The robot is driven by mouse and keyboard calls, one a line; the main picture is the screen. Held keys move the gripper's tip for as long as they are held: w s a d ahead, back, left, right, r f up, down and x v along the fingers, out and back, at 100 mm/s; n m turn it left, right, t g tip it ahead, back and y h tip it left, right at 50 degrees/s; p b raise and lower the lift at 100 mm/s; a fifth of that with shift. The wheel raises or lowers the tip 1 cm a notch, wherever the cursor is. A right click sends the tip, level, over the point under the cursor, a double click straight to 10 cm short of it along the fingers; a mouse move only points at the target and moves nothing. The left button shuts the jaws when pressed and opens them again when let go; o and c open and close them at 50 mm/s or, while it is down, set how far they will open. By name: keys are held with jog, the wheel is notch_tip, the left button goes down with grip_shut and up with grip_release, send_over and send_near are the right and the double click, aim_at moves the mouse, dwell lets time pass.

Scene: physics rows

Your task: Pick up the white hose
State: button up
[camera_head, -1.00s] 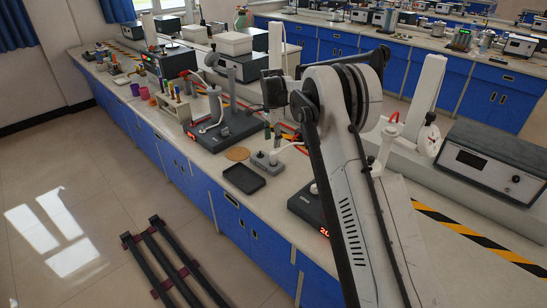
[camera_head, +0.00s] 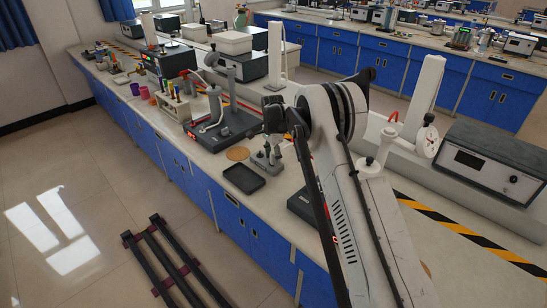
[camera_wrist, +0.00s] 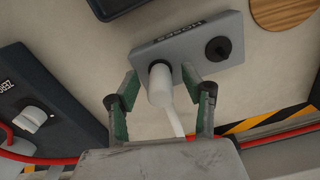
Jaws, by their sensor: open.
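The white hose (camera_wrist: 159,88) stands with its white cylindrical end in a grey holder block (camera_wrist: 190,47); its thin tube runs back toward my wrist in the wrist view. My gripper (camera_wrist: 160,77) is open, with one greenish finger on each side of the white end and gaps showing. In the head view, my gripper (camera_head: 271,152) points down just above the grey block (camera_head: 262,167) on the bench, and it largely hides the hose there.
A black tray (camera_head: 243,178) lies at the bench's front edge, left of the block. A round wooden disc (camera_head: 238,153) lies behind the tray. A dark device with a white knob (camera_wrist: 32,118) and a red cable (camera_wrist: 40,158) are close by. A stirrer stand (camera_head: 222,128) stands to the left.

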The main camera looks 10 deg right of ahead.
aim_at(273, 152)
grip_shut()
jog(key=shift+r, duration=0.15)
jog(key=shift+r, duration=0.65)
notch_tip(273, 152, up, 3)
jog(key=shift+f+b, duration=0.1)
jog(key=shift+b, duration=0.3)
jog(key=s+a+r, duration=0.7)
jog(key=a+r, duration=0.2)
jog(key=r, duration=0.2)
jog(key=shift+a, duration=0.15)
dwell(0.5)
